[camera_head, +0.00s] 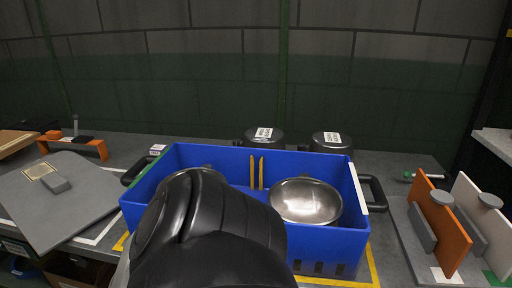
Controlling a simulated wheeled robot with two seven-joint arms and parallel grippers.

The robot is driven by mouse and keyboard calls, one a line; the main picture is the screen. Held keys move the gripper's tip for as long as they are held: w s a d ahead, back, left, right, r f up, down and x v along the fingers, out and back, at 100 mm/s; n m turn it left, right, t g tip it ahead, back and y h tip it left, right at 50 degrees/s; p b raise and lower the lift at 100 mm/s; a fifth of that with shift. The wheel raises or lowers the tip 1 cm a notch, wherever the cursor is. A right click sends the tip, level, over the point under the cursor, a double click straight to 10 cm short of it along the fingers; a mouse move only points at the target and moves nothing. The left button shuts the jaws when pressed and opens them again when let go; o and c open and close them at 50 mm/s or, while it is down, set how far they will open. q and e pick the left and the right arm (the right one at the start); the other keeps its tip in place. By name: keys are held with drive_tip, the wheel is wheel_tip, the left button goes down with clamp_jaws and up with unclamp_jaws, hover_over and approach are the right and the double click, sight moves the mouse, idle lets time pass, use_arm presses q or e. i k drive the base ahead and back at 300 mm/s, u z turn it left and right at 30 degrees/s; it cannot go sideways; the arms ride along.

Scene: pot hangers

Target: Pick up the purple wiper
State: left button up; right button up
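I cannot make out a purple wiper in the head view. A blue crate (335,240) with black side handles stands in the middle of the table. A shiny metal bowl or pan (305,200) lies in its right part. A large black rounded body, which looks like one of my arm links, covers the crate's front left and hides what is behind it. No fingertips of either gripper show.
Two dark pots (264,139) (331,143) with white labels stand behind the crate. A grey board (60,205) and an orange bracket (85,148) are at left. An orange upright panel (440,230) and a white panel (480,225) stand at right.

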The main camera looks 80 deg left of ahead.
sight(157, 149)
drive_tip(key=k, duration=2)
drive_tip(key=u, duration=1.35)
